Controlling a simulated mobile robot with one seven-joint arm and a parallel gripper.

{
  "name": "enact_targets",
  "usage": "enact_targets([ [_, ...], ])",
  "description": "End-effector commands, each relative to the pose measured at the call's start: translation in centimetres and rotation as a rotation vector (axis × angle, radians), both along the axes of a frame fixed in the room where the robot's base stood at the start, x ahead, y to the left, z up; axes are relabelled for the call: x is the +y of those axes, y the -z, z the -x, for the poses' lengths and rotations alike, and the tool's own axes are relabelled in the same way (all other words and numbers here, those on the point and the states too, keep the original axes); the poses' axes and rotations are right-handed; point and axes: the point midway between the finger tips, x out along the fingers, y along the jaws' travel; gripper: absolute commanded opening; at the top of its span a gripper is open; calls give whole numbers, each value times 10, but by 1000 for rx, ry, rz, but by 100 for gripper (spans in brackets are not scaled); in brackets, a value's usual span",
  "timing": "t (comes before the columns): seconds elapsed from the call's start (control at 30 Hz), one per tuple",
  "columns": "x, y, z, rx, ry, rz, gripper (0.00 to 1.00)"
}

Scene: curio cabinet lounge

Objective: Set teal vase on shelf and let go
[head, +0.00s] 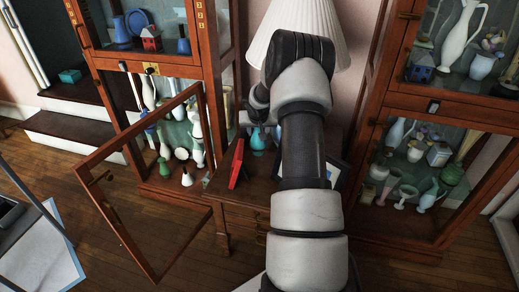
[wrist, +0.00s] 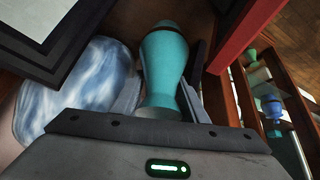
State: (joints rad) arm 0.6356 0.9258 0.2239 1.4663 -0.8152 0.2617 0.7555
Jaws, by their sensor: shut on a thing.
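The teal vase (wrist: 165,62) is between my two gripper fingers (wrist: 160,100) in the wrist view, and my gripper is shut on it. In the head view the teal vase (head: 258,141) shows just left of my arm, over the wooden side table; whether it touches the tabletop I cannot tell. My gripper (head: 250,118) is mostly hidden behind my arm there. The left cabinet's lower shelf (head: 172,168) holds several white and green vases and a dark-lidded piece behind an open, glass-paned door (head: 137,192).
A red frame (head: 237,163) stands left of the vase on the side table (head: 215,190). A white-shaded lamp (head: 300,22) has a blue-white marbled base (wrist: 75,92) close beside my left finger. A dark frame (wrist: 55,40) is near. The right cabinet (head: 405,222) is full of ornaments.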

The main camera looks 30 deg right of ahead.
Motion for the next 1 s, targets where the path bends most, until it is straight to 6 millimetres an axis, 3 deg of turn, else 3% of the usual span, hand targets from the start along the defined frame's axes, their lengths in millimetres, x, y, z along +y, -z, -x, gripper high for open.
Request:
enact_targets([
  [0.1, 0, 18, -1, -2, -1, 1, 8],
  [0.27, 0, 26, -1, -2, -1, 2, 8],
  [0.53, 0, 65, 0, 0, -2, 1, 8],
  [0.97, 0, 72, -1, -3, -1, 1, 8],
  [1.0, 0, 70, -1, -2, -1, 1, 47],
])
